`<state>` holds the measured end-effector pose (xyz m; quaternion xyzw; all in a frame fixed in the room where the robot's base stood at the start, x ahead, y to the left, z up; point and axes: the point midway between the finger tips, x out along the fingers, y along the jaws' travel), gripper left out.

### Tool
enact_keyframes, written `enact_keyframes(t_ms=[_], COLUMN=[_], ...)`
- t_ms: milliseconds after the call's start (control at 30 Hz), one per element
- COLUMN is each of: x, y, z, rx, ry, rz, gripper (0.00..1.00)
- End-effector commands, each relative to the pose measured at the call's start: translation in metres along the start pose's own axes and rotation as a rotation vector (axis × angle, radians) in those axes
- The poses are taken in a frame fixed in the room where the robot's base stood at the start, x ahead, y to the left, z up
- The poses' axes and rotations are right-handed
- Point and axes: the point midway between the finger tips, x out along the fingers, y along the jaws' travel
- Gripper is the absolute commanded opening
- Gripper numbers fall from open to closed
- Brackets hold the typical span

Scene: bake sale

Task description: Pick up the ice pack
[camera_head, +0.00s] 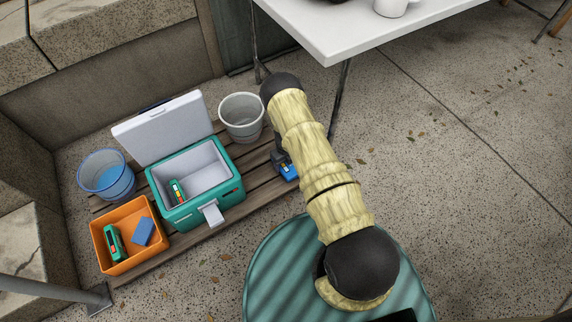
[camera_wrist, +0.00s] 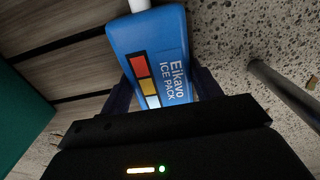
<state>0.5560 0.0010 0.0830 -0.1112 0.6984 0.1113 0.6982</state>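The blue ice pack (camera_wrist: 158,62) has a white cap, a printed label and a red, yellow and pale colour strip. In the wrist view it sits between the two dark fingers of my gripper (camera_wrist: 164,88), which meet its sides with no visible gap. The gripper looks shut on it. In the head view the ice pack (camera_head: 289,170) shows as a small blue shape at the right end of the slatted pallet, below my gripper (camera_head: 281,160). My arm hides part of this area, and I cannot tell whether the pack touches the slats.
An open teal cooler (camera_head: 188,212) holds a green pack (camera_head: 177,192). An orange crate (camera_head: 128,267) holds another green pack (camera_head: 114,243) and a blue block (camera_head: 143,232). A blue bucket (camera_head: 107,178) and grey bucket (camera_head: 241,117) stand nearby. A white table (camera_head: 340,38) is behind.

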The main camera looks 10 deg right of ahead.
Motion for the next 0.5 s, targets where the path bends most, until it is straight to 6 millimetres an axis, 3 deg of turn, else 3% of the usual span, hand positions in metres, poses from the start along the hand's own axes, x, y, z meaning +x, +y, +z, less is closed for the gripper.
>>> enact_keyframes(t_ms=[67, 333, 500], x=[0.0, -0.003, -0.023], y=[0.0, -0.001, -0.001], z=[0.0, 0.0, 0.001], rx=[0.0, 0.001, 0.003], ry=[0.0, -0.001, -0.002], rz=[0.0, 0.0, 0.0], gripper=[0.32, 0.32, 0.32])
